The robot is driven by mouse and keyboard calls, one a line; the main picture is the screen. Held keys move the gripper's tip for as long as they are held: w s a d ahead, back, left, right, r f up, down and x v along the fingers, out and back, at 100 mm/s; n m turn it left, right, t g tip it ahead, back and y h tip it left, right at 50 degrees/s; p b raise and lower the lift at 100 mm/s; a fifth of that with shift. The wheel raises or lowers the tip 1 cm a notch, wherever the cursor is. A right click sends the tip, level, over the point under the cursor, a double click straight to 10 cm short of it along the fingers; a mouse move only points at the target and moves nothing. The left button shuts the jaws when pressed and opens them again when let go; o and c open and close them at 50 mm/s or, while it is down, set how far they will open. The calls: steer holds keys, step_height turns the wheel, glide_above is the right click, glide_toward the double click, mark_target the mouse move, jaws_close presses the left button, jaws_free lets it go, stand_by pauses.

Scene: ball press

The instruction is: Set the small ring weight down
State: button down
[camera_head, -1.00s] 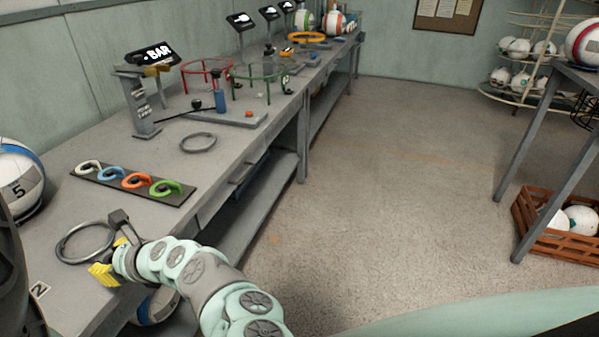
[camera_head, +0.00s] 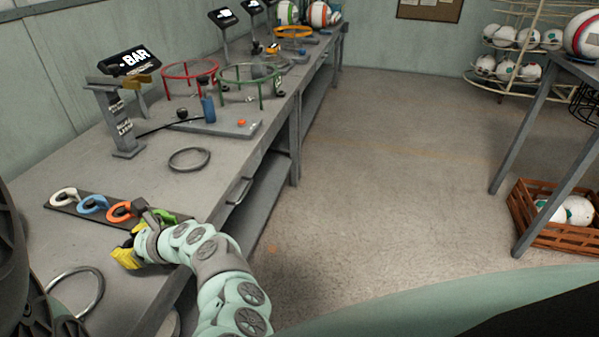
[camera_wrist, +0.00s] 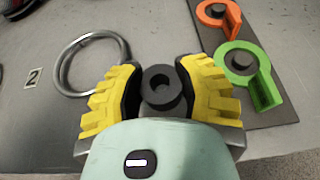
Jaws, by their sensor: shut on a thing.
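My gripper (camera_head: 138,240), with yellow fingers, is low over the bench near its front edge, just in front of the orange and green pieces. In the wrist view my gripper (camera_wrist: 160,80) is closed around a small dark ring (camera_wrist: 161,103), which looks like the small ring weight. It sits between the two yellow pads with its round hole facing the camera. Its underside is hidden, so I cannot tell whether it touches the bench. In the head view the fingers and wrist mostly hide it.
A dark strip (camera_head: 60,207) holds white, blue, orange (camera_wrist: 218,15) and green (camera_wrist: 250,68) pieces beside the gripper. A large metal ring (camera_head: 101,285) lies near a "2" label (camera_wrist: 34,77). Another ring (camera_head: 188,171) lies farther back. Bare bench (camera_head: 235,163) lies beyond the strip.

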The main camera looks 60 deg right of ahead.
steer(key=shift+d+f, duration=0.15)
steer(key=shift+f, duration=0.05)
steer(key=f, duration=0.1)
steer(key=f+b, duration=0.1)
steer(key=shift+s+f, duration=0.25)
steer(key=shift+f, duration=0.4)
steer(key=shift+w, duration=0.2)
steer(key=shift+s+f, duration=0.1)
steer(key=shift+f+b, duration=0.15)
steer(key=shift+b, duration=0.15)
steer(key=c, duration=0.6)
jaws_free()
steer(key=shift+o, duration=0.2)
